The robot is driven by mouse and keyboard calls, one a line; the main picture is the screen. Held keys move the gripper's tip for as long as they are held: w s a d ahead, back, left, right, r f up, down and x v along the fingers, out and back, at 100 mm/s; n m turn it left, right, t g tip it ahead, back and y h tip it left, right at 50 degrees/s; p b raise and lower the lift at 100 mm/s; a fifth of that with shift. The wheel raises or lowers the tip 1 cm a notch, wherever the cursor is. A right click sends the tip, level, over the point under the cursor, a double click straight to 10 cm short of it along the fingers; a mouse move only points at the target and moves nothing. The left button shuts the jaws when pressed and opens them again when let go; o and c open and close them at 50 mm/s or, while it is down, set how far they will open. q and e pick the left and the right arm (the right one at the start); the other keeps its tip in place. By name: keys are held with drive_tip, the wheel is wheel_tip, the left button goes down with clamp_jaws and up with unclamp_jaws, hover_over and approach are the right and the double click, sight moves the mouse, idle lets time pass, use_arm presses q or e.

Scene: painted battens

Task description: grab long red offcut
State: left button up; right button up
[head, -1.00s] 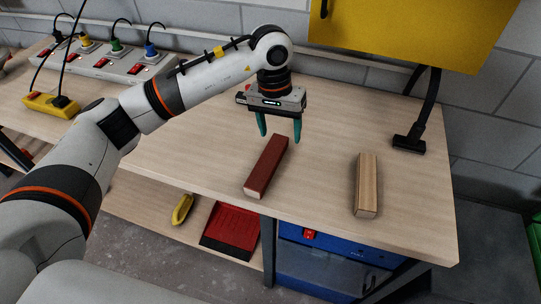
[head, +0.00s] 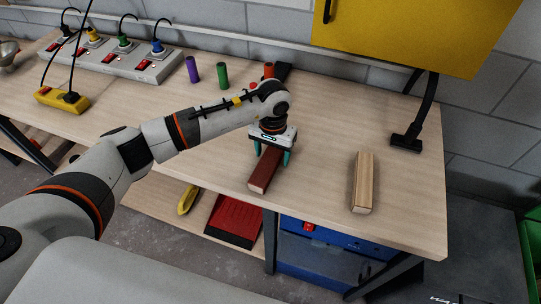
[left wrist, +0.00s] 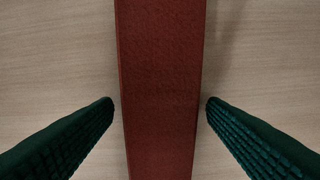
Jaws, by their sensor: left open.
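The long red offcut (head: 265,172) lies on the wooden workbench, below my left gripper. It is a dark red bar with a pale cut end toward the front. My left gripper (head: 271,158) is open, with its green fingers on either side of the bar. In the left wrist view the red offcut (left wrist: 160,85) runs through the middle, between the two fingertips (left wrist: 159,104), with a small gap on each side. The far part of the bar is hidden by the gripper in the head view. My right gripper is not in view.
A plain wooden batten (head: 363,182) lies to the right on the bench. Purple (head: 193,69) and green (head: 223,75) cylinders stand at the back, with an orange one (head: 269,70) behind the arm. A black nozzle (head: 406,142) rests at the right. Power strips (head: 115,64) are at back left.

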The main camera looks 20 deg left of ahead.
use_arm(q)
drive_tip(key=shift+f, duration=0.3)
drive_tip(key=c, duration=1.1)
drive_tip(key=shift+r, duration=0.1)
drive_tip(key=shift+c, duration=0.2)
